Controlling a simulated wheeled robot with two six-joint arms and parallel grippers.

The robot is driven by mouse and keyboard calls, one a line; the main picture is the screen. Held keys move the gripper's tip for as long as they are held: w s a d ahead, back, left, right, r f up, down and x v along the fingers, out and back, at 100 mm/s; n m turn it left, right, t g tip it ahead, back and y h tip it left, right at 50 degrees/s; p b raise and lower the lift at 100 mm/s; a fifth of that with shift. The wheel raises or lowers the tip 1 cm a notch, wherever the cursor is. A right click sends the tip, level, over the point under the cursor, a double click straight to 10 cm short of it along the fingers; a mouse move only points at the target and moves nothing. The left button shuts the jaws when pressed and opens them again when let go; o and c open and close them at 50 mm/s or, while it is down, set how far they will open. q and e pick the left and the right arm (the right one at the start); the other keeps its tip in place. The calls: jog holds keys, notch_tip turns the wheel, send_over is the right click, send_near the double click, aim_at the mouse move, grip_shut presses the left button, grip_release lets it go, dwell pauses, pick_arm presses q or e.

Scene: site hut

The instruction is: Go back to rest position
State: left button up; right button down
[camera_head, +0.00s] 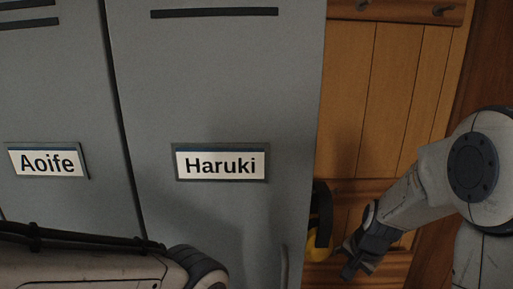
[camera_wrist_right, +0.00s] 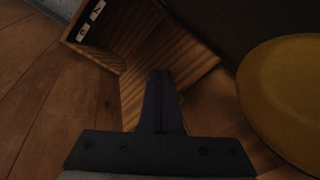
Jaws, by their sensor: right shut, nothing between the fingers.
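My right gripper (camera_head: 350,268) hangs low at the right of the head view, in front of the wood panelling and just right of a yellow and black thing. In the right wrist view its fingers (camera_wrist_right: 160,100) are together with nothing between them. My left arm reaches in along the bottom left of the head view, in front of the lockers. Its gripper is out of the picture.
Grey lockers labelled Aoife (camera_head: 20,110) and Haruki (camera_head: 220,90) fill the left and middle. The yellow thing (camera_head: 318,252) is close beside my right gripper; a large yellow rounded surface (camera_wrist_right: 285,100) shows in the wrist view. A wooden structure (camera_wrist_right: 180,50) is ahead.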

jog(key=s+a+r+n+g, duration=0.1)
jog(key=s+a+r+n, duration=0.1)
jog(key=s+a+n, duration=0.6)
jog(key=s+a+r+n+g, duration=0.2)
jog(key=s+a+n, duration=0.7)
jog(key=s, duration=0.7)
jog(key=shift+s+a+r+g, duration=0.2)
jog(key=shift+a+r+g, duration=0.1)
jog(key=shift+a+r, duration=0.25)
